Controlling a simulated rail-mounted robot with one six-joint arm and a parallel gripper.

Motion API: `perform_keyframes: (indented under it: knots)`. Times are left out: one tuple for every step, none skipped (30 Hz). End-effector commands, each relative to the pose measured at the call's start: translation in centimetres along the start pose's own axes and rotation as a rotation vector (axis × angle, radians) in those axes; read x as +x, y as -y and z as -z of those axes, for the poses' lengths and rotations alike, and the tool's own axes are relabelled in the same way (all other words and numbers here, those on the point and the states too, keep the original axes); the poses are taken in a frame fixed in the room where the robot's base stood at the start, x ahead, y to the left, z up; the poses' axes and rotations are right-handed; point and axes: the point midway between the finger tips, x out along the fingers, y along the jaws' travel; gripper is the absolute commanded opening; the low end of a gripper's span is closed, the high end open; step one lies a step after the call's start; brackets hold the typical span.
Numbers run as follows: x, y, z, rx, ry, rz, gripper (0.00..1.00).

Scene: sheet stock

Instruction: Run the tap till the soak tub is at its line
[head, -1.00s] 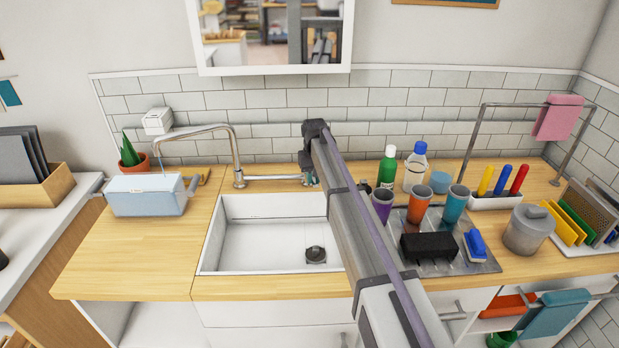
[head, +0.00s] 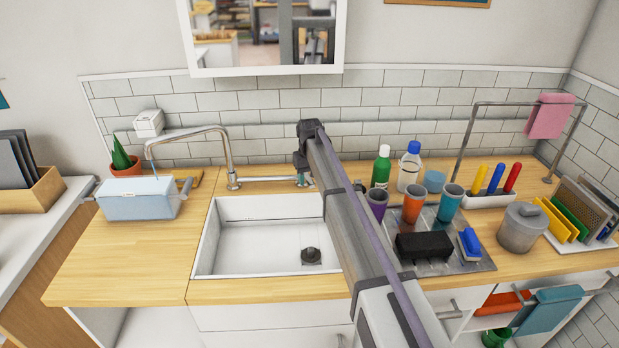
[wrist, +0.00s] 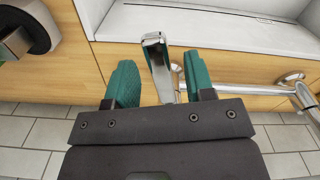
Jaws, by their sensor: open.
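The pale blue soak tub (head: 138,207) stands on the worktop left of the sink. The chrome tap (head: 229,160) has its spout swung left over the tub. A thin bluish line, like running water, hangs from the spout end to the tub. The water level and fill line are not clear from here. The chrome tap lever (wrist: 157,62) stands between the green fingers of my gripper (wrist: 156,80), with gaps at both sides. The gripper is open; in the head view it is mostly hidden behind my arm, with a green bit near the tap's right end.
The white sink (head: 240,262) is empty but for a dark drain plug (head: 310,255). Right of my arm stand bottles, cups (head: 413,204), a black block and a blue brush on a draining tray. A potted plant (head: 122,160) and a white box are behind the tub.

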Motion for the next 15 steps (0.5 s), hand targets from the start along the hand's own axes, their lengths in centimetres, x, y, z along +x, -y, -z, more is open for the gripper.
perform_keyframes:
  knots:
    - [-0.7, 0.0, 0.0, 0.000, 0.000, 0.000, 0.49]
    - [-1.1, 0.0, 0.0, 0.000, 0.000, 0.000, 0.49]
    - [-1.8, 0.0, 0.0, 0.000, 0.000, 0.000, 0.49]
    - [-2.4, 0.0, 0.0, 0.000, 0.000, 0.000, 0.49]
    - [-3.1, 0.0, 0.0, 0.000, 0.000, 0.000, 0.49]
    - [-4.1, 0.0, 0.0, 0.000, 0.000, 0.000, 0.49]
    - [-4.9, 0.0, 0.0, 0.000, 0.000, 0.000, 0.49]
    - [-5.7, 0.0, 0.0, 0.000, 0.000, 0.000, 0.49]
    - [-6.8, 0.0, 0.0, 0.000, 0.000, 0.000, 0.49]
    - [-7.6, 0.0, 0.0, 0.000, 0.000, 0.000, 0.49]
    - [-8.3, 0.0, 0.0, 0.000, 0.000, 0.000, 0.49]
    - [-9.2, 0.0, 0.0, 0.000, 0.000, 0.000, 0.49]
    - [-9.8, 0.0, 0.0, 0.000, 0.000, 0.000, 0.49]
    - [-10.2, 0.0, 0.0, 0.000, 0.000, 0.000, 0.49]
    - [-10.7, 0.0, 0.0, 0.000, 0.000, 0.000, 0.49]
